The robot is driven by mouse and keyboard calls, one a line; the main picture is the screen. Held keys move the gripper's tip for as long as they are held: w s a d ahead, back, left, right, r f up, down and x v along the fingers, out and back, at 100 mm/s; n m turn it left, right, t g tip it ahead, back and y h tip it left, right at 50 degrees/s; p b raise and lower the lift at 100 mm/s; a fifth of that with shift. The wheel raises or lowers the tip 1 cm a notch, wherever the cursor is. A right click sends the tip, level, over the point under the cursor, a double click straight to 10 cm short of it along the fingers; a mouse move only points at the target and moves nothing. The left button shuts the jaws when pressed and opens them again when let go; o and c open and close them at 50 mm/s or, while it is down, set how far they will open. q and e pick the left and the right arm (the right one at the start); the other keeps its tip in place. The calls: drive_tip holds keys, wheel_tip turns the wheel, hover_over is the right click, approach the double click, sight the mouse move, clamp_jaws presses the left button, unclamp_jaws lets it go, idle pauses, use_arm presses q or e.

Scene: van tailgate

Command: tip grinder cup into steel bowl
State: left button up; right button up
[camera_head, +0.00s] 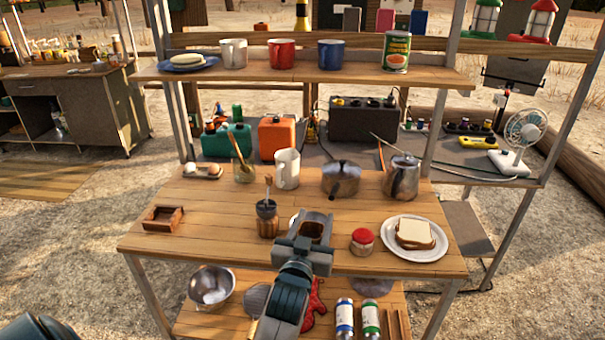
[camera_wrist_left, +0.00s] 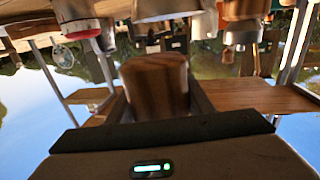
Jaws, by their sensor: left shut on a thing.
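My left gripper (camera_head: 310,226) is in the middle of the head view, over the front part of the wooden tabletop. It is shut on a small brown wooden cup, the grinder cup (camera_head: 313,231). In the left wrist view the cup (camera_wrist_left: 155,85) sits between the two fingers; its contents cannot be made out. The grinder (camera_head: 267,220), with a dark top and a crank, stands just left of the gripper. The steel bowl (camera_head: 211,287) is on the lower shelf at the left, below and left of the gripper, with something pale inside. My right gripper is not in view.
A red-lidded jar (camera_head: 362,241) and a plate (camera_head: 443,244) with bread stand right of the gripper. A white mug (camera_head: 287,170), a pot (camera_head: 341,180) and a kettle (camera_head: 402,178) stand behind. A small wooden holder (camera_head: 163,218) is at the left. Cans (camera_head: 345,318) stand on the lower shelf.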

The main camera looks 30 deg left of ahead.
use_arm(q)
drive_tip(key=w+a+r+n+g+y, duration=0.1)
drive_tip(key=w+a+r+n+y, duration=0.1)
drive_tip(key=w+a+r, duration=0.3)
drive_tip(key=w+a+y, duration=0.1)
drive_tip(key=w+a, duration=0.3)
drive_tip(key=shift+a+r+n+g+y+p, duration=0.15)
drive_tip(key=shift+n+g+y+p, duration=0.15)
drive_tip(key=shift+g, duration=0.1)
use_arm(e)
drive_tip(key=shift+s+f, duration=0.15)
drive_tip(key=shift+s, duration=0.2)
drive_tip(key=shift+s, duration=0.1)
